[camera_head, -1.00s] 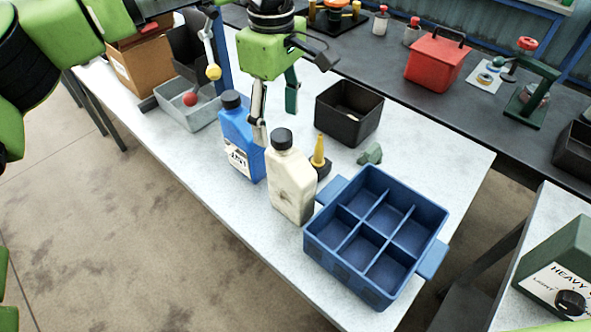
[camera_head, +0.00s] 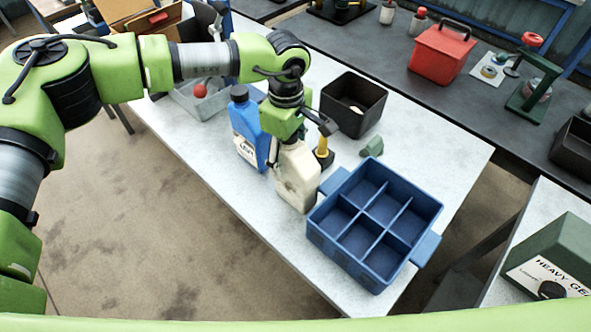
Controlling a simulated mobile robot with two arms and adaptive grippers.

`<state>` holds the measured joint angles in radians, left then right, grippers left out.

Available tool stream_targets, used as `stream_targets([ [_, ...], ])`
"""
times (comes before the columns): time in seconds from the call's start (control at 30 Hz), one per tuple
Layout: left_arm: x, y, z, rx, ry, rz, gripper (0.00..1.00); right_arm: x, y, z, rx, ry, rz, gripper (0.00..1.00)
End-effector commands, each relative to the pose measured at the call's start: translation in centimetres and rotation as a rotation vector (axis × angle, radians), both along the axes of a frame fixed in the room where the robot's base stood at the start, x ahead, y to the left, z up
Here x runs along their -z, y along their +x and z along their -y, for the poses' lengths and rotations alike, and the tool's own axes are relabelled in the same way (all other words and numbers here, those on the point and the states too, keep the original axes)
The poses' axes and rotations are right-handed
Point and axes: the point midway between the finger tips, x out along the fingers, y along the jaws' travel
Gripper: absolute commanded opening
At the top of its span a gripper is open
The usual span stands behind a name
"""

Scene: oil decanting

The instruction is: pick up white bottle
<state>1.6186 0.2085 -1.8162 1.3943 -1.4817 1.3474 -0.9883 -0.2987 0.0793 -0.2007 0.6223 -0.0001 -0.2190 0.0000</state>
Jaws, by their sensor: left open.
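The white bottle (camera_head: 296,182) stands upright on the light table, between the blue bottle (camera_head: 247,133) and the blue divided crate (camera_head: 322,238). My left gripper (camera_head: 286,146) is open and points down at the top of the white bottle. It hides the bottle's dark cap. One finger shows at the bottle's left side; the other is hard to make out, and I cannot tell whether either touches the bottle. My right gripper is not in view.
The blue bottle stands close on the left of my gripper. A yellow-tipped funnel-like item (camera_head: 323,150) stands just behind the white bottle. A grey tray (camera_head: 191,100) is at the back left.

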Motion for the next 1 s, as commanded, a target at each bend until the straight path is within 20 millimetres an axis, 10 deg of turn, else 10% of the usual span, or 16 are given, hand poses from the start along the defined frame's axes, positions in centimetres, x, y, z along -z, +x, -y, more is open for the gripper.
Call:
stream_targets([
  [0.17, 0.0, 0.0, 0.0, 0.000, 0.000, 0.000, 0.62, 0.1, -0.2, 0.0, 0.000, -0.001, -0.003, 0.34],
  [0.37, 0.0, 0.0, 0.0, 0.000, 0.000, 0.000, 0.15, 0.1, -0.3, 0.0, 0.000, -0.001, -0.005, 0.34],
  [1.0, -2.2, 0.1, 0.0, -0.001, -0.002, 0.002, 0.10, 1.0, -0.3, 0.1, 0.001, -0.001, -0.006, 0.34],
])
